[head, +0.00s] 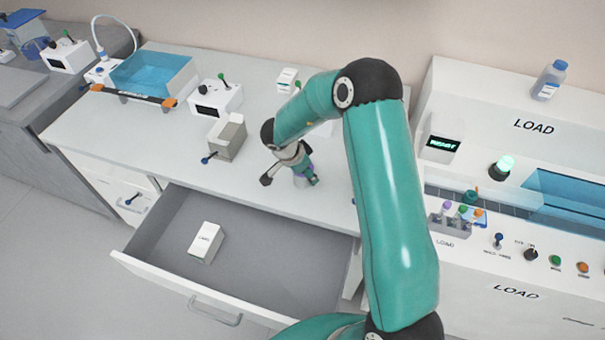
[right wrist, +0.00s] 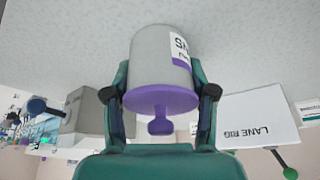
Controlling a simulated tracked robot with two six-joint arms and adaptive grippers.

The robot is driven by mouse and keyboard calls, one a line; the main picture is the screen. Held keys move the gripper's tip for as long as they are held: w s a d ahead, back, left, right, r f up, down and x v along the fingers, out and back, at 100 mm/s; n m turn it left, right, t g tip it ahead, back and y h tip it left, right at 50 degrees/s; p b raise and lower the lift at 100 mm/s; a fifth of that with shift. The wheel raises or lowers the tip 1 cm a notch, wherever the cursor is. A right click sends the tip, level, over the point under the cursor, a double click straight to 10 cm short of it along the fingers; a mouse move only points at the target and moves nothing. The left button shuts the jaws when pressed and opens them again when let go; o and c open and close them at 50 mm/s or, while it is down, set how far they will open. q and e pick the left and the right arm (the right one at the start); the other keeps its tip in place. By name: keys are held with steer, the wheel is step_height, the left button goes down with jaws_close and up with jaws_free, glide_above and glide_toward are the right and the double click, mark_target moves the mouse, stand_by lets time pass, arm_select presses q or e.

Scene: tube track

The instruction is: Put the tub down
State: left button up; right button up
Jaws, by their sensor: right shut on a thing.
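The tub (right wrist: 160,60) is a grey cylinder with a purple lid and knob and a partly visible printed label. My right gripper (right wrist: 161,100) is shut on it, one finger on each side near the lid. In the head view my right gripper (head: 290,174) is low over the worktop (head: 245,175), behind the open drawer, and mostly hides the tub (head: 300,181). The tub looks roughly upright; I cannot tell whether its base touches the worktop. My left gripper is not in view.
A grey open box (head: 228,137) with a blue-knobbed lever stands left of the gripper, and a white switch box (head: 215,97) behind it. The drawer (head: 165,225) is open with a white carton (head: 206,242) inside. The LOAD machine (head: 510,85) stands at right.

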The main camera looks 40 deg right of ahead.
steer(key=o, duration=1.2)
steer(key=shift+c, duration=0.2)
steer(key=v, duration=1.2)
steer(key=shift+w, duration=0.1)
